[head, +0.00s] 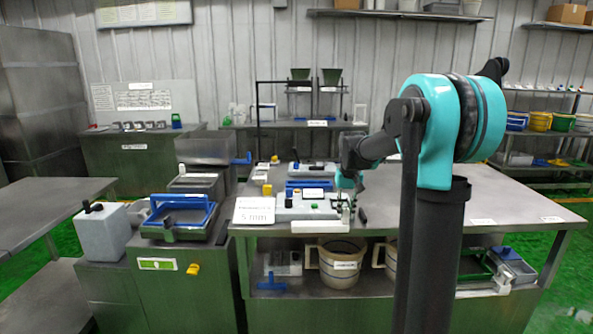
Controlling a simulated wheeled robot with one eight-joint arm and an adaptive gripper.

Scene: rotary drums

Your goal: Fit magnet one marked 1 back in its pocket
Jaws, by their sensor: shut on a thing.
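My gripper (345,205) points down over the front middle of the steel table (430,208), at the right end of a grey machine unit (300,209). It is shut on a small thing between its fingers. The thing is too small and too dark to make out, and I cannot read a 1 on it. Small upright pieces stand close around the fingertips. I cannot tell which of them is a pocket or a magnet, or whether the held thing touches anything.
A small dark item (362,215) lies right of the gripper. A blue-framed tray (180,215) sits on the left cabinet. The table's right half is mostly clear behind my arm.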

